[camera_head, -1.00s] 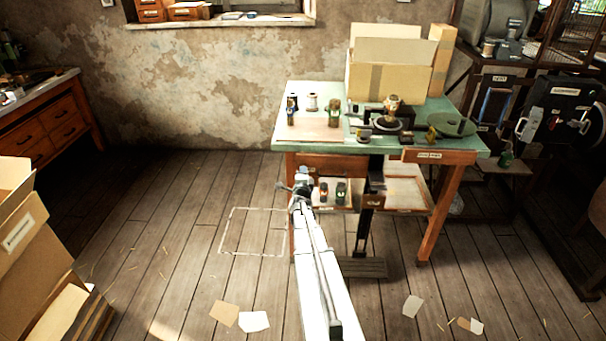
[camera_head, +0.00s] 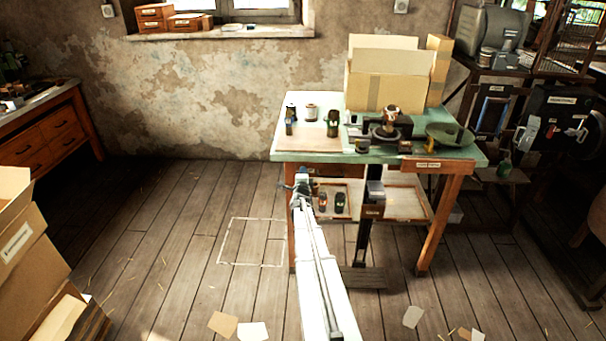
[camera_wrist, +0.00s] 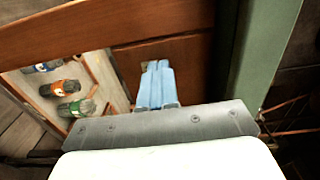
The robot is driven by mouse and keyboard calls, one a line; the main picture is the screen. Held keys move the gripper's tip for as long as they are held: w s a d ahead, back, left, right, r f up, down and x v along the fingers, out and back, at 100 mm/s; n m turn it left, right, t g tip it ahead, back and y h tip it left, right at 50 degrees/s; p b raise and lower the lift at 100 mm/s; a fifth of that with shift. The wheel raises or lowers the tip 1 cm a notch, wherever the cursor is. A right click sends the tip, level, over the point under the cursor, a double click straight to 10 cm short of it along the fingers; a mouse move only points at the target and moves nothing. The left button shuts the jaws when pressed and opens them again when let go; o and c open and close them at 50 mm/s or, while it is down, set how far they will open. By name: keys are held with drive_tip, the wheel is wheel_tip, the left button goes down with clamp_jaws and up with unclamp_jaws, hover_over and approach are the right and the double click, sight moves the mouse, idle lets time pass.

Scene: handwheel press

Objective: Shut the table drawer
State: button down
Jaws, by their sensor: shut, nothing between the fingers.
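The table (camera_head: 290,155) has a green top and wooden legs. A wooden drawer front (camera_head: 455,166) with a pale label sits under its front edge at the right; how far it stands out is hard to tell. My gripper (camera_head: 301,180) is at the table's front left, below the top, left of that labelled front. In the wrist view my gripper (camera_wrist: 157,66) is shut and empty, its pale blue fingers together. The tips are close to a brown wooden panel (camera_wrist: 190,50) under the table; I cannot tell whether they touch it.
A lower shelf holds small jars (camera_head: 340,202); they also show in the wrist view (camera_wrist: 78,108). A green table part (camera_wrist: 268,45) is close on the right there. Cardboard boxes (camera_head: 15,235) stand at left.

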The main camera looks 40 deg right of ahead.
drive_tip(key=v, duration=1.4)
drive_tip(key=a+f+n+g+y, duration=0.2)
drive_tip(key=a+f+n+y, duration=0.35)
drive_tip(key=f+n, duration=0.35)
drive_tip(key=s+a+f+n+g+y, duration=0.5)
drive_tip(key=s+a+f+n, duration=0.2)
drive_tip(key=a+f, duration=0.1)
drive_tip(key=s+a+f+n+g, duration=0.3)
drive_tip(key=s+a+f+g, duration=0.1)
drive_tip(key=s+a, duration=0.7)
drive_tip(key=s+a+f+n+g+y, duration=0.1)
drive_tip(key=s+a+f+n+g, duration=0.3)
drive_tip(key=s+a, duration=0.8)
drive_tip(key=s+a+f+n+g+y, duration=0.1)
drive_tip(key=s+a+f+n+g, duration=0.3)
drive_tip(key=s+a+f, duration=0.3)
drive_tip(key=s+a, duration=0.4)
drive_tip(key=s, duration=0.3)
drive_tip(key=shift+a+f+g, duration=0.3)
drive_tip(key=shift+f, duration=0.05)
